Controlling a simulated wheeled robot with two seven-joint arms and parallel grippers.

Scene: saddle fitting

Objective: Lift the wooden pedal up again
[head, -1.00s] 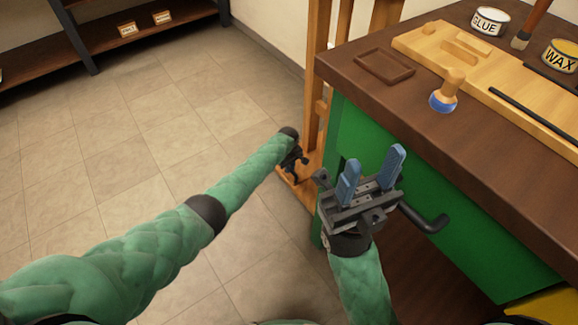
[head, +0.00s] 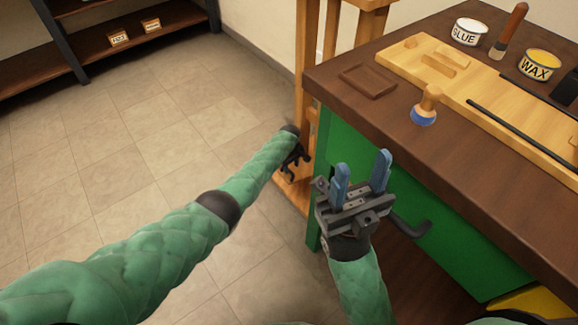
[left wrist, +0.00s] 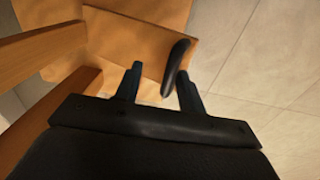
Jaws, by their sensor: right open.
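A flat wooden board (head: 297,194), which looks like the pedal, is low at the foot of the wooden stand. In the left wrist view the board (left wrist: 135,40) lies beyond my fingertips, with a dark curved bar (left wrist: 176,66) in front of it, near the right finger. My left gripper (head: 295,163) is low by the stand; its two fingers (left wrist: 160,82) are apart, with nothing clearly held between them. I cannot tell whether they touch the board. My right gripper (head: 361,172) is open and empty in front of the green bench side, with its blue fingers pointing up.
The brown bench top (head: 400,118) holds a small tray (head: 368,82), a wooden-handled tool (head: 426,104), a glue tin (head: 468,32) and a wax tin (head: 540,65). The stand's posts (head: 303,60) rise beside the bench. The tiled floor (head: 130,125) at left is clear.

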